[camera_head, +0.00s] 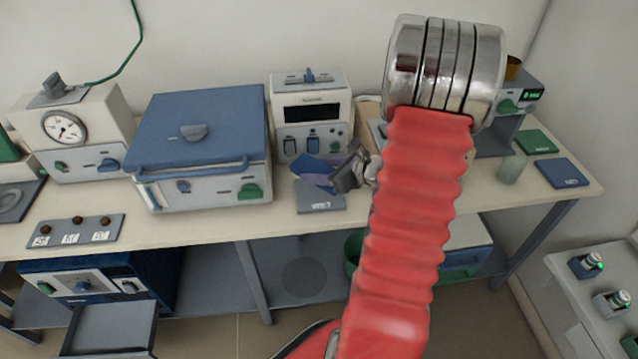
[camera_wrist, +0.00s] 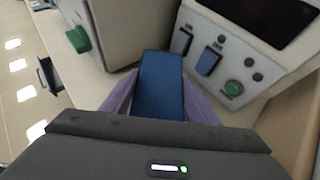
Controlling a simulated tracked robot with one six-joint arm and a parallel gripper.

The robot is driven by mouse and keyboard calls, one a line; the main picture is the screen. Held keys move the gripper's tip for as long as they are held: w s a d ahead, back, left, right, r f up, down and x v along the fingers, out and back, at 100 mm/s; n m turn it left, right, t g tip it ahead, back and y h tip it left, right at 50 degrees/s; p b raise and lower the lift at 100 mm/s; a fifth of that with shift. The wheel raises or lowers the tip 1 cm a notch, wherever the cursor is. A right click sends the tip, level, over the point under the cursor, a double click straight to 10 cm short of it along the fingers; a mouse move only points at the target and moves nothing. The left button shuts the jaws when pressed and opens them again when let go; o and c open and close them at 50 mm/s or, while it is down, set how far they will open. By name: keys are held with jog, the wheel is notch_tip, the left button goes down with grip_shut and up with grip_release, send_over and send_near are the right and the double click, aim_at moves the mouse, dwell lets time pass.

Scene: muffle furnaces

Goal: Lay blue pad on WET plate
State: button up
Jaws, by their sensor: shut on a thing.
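My gripper (camera_head: 322,174) is shut on a blue pad (camera_head: 305,165), which shows only in part beside the purple fingers. In the wrist view the blue pad (camera_wrist: 160,84) sticks out between the fingers, with its near end hidden by the gripper body. A grey plate (camera_head: 322,203) with a pale label lies on the bench just below the gripper. Its label is too small to read surely. The pad appears above the plate's back part; I cannot tell the gap between them.
A cream box with a dark display (camera_head: 312,122) stands behind the gripper, and a blue-lidded box (camera_head: 200,140) stands to the left. A green mat (camera_head: 535,142) and a blue mat (camera_head: 561,173) lie at the bench's right end, near a translucent cup (camera_head: 511,169).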

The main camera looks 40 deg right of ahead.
aim_at(318, 190)
jog(key=shift+f, duration=0.55)
jog(key=shift+f, duration=0.1)
jog(key=shift+f, duration=1.95)
jog(key=shift+f, duration=0.15)
jog(key=o, duration=1)
jog(key=shift+s+d+r, duration=0.15)
jog(key=shift+s+r, duration=0.3)
jog(key=shift+s, duration=0.05)
jog(key=v, duration=1.1)
